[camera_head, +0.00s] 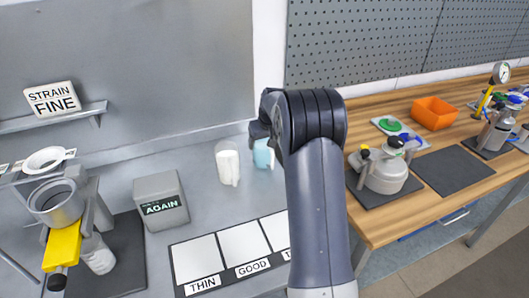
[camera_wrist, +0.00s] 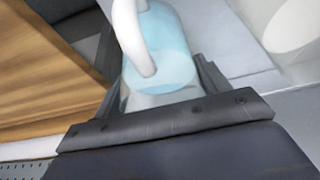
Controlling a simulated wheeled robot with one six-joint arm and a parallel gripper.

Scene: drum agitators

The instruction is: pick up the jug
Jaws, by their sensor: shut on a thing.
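A clear jug with light blue contents (camera_wrist: 165,50) and a white handle is between the fingers of my gripper (camera_wrist: 160,85) in the wrist view. The fingers are shut on its sides. In the head view the light blue jug (camera_head: 263,154) shows just left of my arm, which hides part of it and the gripper. I cannot tell whether its base touches the grey counter. A second jug with white contents (camera_head: 228,164) stands on the counter to its left.
A grey box marked AGAIN (camera_head: 161,202) and a board with THIN and GOOD panels (camera_head: 243,245) lie nearby. A strainer stand with a yellow clamp (camera_head: 62,245) is at left. A wooden bench (camera_head: 382,215) at right holds a pressure pot (camera_head: 387,176) and an orange bin (camera_head: 434,113).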

